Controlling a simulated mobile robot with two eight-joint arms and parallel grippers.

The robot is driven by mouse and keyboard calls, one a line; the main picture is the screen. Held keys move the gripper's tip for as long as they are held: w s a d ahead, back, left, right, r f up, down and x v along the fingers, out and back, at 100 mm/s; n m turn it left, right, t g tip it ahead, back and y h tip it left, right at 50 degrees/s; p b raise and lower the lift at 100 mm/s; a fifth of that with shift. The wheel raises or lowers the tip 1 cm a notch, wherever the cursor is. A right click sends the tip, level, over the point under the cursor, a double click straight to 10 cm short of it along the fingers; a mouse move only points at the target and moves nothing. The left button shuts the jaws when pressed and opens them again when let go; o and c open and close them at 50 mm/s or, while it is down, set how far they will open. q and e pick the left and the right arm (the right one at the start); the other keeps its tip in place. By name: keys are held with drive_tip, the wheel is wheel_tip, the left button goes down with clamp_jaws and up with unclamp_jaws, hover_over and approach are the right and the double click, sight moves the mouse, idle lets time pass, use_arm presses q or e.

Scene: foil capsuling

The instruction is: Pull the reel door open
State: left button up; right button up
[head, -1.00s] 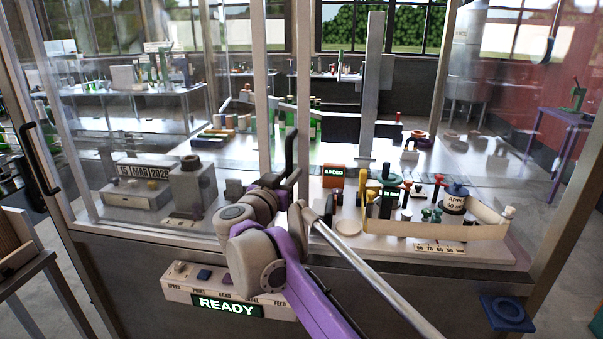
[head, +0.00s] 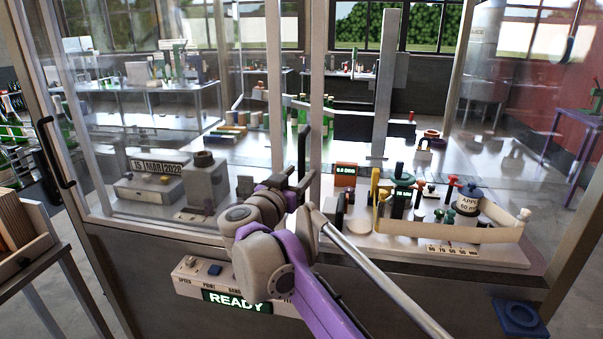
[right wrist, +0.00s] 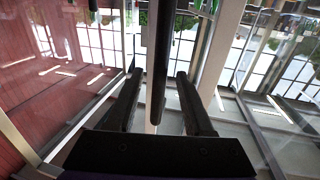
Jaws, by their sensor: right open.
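A dark upright door handle (head: 301,150) stands by the metal uprights in the middle of the glass-fronted machine. No label shows which door is the reel door. My right gripper (head: 290,182), on the purple arm, is at the lower part of this handle. In the right wrist view, the handle (right wrist: 162,60) runs down between the two open fingers of my right gripper (right wrist: 158,95). I see gaps on both sides of it and no clear contact. The door looks closed, though my wrist hides part of its lower edge. My left gripper is not in view.
Another black handle (head: 55,152) is on the frame at the left. A control panel reading READY (head: 236,302) is below my arm. Behind the glass are a date block (head: 157,165) and a pale strip (head: 440,228). A wooden crate (head: 18,225) stands at the far left.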

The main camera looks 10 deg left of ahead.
drive_tip(key=v, duration=0.9)
drive_tip(key=shift+b, duration=0.4)
drive_tip(key=shift+w+d, duration=0.1)
drive_tip(key=s+d+f+n+g+y+p, duration=0.1)
drive_tip(key=s+d+f+g, duration=0.5)
drive_tip(key=s+d+f, duration=0.7)
drive_tip(key=s+d+f+n+g+y+p, duration=0.2)
drive_tip(key=s+d+f+g+y+p, duration=0.1)
drive_tip(key=s+d+f, duration=1.1)
wheel_tip(320, 180, down, 6)
drive_tip(key=s+g+y, duration=0.1)
drive_tip(key=g, duration=0.1)
drive_tip(key=shift+s+d+g, duration=0.3)
drive_tip(key=shift+s+g, duration=0.1)
